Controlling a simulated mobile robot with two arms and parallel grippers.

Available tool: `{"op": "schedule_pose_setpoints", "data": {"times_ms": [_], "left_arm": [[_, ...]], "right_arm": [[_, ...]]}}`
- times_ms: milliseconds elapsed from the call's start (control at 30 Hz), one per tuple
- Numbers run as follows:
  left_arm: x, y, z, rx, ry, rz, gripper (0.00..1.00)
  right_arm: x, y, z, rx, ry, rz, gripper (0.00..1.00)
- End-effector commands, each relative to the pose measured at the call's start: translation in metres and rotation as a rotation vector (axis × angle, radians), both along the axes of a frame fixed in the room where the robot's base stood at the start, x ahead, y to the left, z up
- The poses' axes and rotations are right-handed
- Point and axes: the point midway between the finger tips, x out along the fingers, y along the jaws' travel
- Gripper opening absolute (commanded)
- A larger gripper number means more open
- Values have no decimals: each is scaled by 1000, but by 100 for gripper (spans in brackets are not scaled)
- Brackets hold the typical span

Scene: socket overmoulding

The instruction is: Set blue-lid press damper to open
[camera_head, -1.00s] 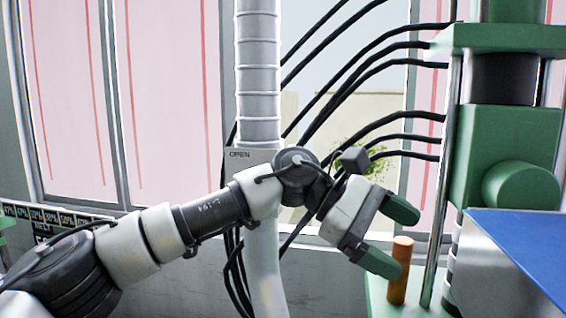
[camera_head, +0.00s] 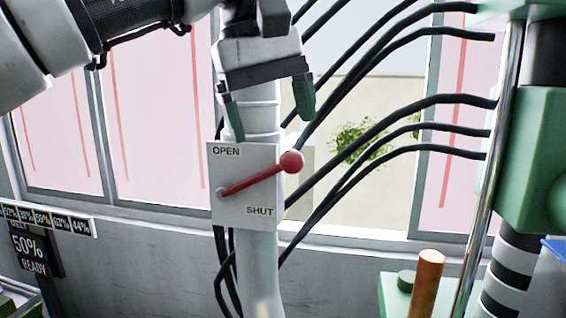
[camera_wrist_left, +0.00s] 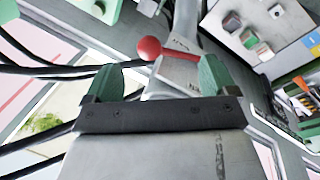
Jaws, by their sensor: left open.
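The damper plate (camera_head: 240,160) is a light grey panel on the white duct, marked OPEN at its upper left and SHUT at its lower right. Its red lever (camera_head: 250,181) pivots at the plate's left edge and slants up to the right. The round red knob (camera_head: 292,161) at its end sits at the right edge, between the two labels. My left gripper (camera_head: 269,121) is open, pointing down just above the plate and knob, with green fingertips apart. In the left wrist view the knob (camera_wrist_left: 149,48) shows beyond the open fingers, untouched. My right gripper is not in view.
The white duct (camera_head: 262,270) runs up behind the plate. Black hoses (camera_head: 400,112) cross to the green press (camera_head: 540,150) at right. An orange cylinder (camera_head: 426,283) stands on the press's base. A 50% READY display (camera_head: 32,250) is at lower left.

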Motion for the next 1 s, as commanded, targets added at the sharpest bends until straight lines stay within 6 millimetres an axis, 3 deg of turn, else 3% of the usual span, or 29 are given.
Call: {"op": "schedule_pose_setpoints", "data": {"times_ms": [167,400,567,767,1000], "left_arm": [[3,-6,-32,2,3,2,87],[6,-12,-60,0,2,2,87],[6,-14,-66,-2,2,1,87],[7,-14,-67,-2,2,1,87],[7,-14,-66,-3,0,1,51]], "right_arm": [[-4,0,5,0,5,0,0],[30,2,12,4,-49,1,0],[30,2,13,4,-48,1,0],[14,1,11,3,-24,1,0],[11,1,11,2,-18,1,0]]}}
